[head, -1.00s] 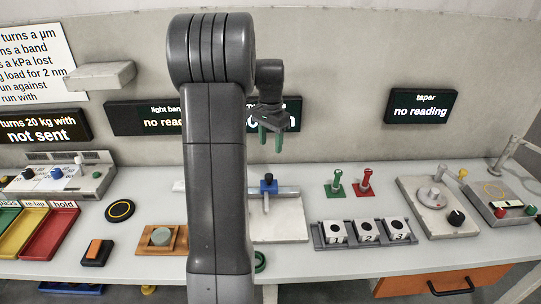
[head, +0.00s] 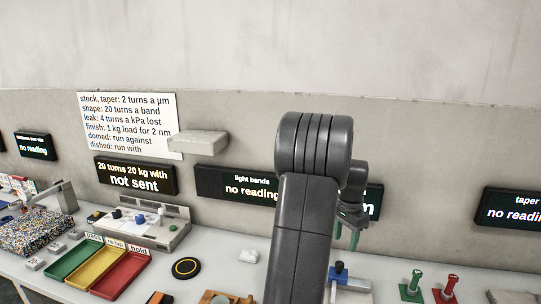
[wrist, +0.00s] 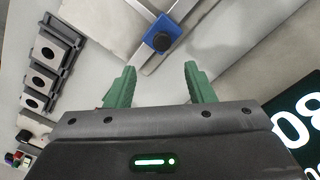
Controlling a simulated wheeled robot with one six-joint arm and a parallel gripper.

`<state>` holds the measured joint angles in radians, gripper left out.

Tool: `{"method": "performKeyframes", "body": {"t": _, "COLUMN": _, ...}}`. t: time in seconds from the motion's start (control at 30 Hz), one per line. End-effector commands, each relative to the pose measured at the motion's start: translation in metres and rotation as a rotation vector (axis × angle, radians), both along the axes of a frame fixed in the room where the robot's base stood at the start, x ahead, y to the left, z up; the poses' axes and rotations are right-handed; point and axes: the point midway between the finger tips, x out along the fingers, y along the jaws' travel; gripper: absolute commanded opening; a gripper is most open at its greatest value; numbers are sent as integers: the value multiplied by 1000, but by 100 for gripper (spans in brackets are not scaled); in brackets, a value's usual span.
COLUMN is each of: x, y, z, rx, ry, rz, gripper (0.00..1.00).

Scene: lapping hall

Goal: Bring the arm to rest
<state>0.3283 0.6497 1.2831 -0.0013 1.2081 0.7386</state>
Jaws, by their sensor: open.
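My gripper (head: 350,226) hangs in the air above the bench (head: 222,272), its green fingers pointing down, partly hidden behind my own arm in the head view. In the wrist view, my gripper (wrist: 158,85) has its two green fingers wide apart with nothing between them. A blue clamp with a dark knob (wrist: 162,40) on a metal rail lies beyond the fingertips, apart from them; it also shows in the head view (head: 338,272).
Green, yellow and red trays (head: 118,275) are at the left. A grey wall shelf (head: 198,143) and dark display screens (head: 236,185) are on the wall behind. Green (head: 412,285) and red (head: 447,288) pegs stand at the right.

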Motion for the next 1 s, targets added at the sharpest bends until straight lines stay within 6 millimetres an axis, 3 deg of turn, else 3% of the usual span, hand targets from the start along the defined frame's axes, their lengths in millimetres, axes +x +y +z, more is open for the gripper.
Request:
{"method": "performKeyframes", "body": {"t": 0.3, "x": 0, "y": 1, "z": -63, "rx": 3, "ry": 4, "rz": 1, "gripper": 49}}
{"method": "performKeyframes", "body": {"t": 0.5, "x": 0, "y": 1, "z": -89, "rx": 2, "ry": 2, "rz": 1, "gripper": 49}}
{"method": "performKeyframes", "body": {"t": 1.0, "x": 2, "y": 8, "z": -92, "rx": 1, "ry": 0, "rz": 1, "gripper": 49}}
